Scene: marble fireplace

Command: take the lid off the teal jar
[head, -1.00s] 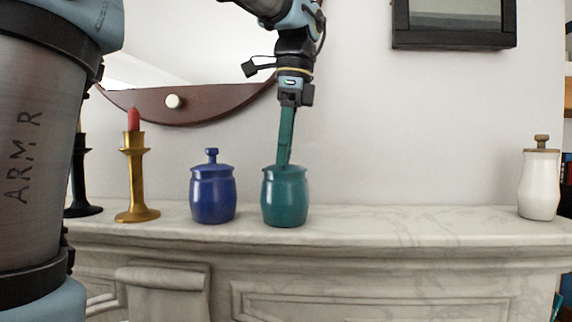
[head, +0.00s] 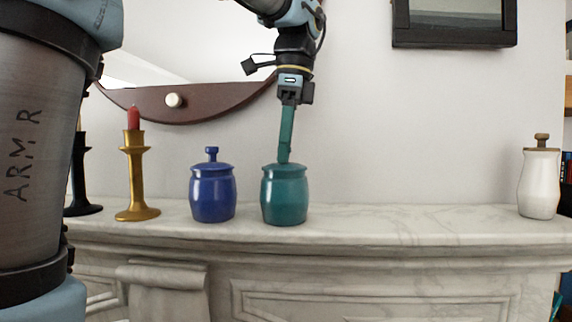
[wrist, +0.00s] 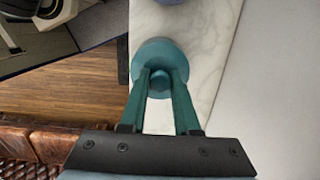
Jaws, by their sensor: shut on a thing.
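The teal jar (head: 285,200) stands upright on the marble mantel, right of the blue jar. Its teal lid (head: 285,168) sits on top, seemingly seated on the rim. My gripper (head: 284,158) points straight down over it, and its teal fingers hide the lid's knob in the head view. In the wrist view my gripper (wrist: 160,80) has its fingertips on either side of the round knob of the lid (wrist: 160,48) and is shut on it. The jar's body is mostly hidden under the lid there.
The blue lidded jar (head: 212,192) stands close on the left. A gold candlestick (head: 137,180) with a red candle is farther left. A white jar (head: 539,184) stands far right. The marble mantel (head: 410,218) between the teal and white jars is clear.

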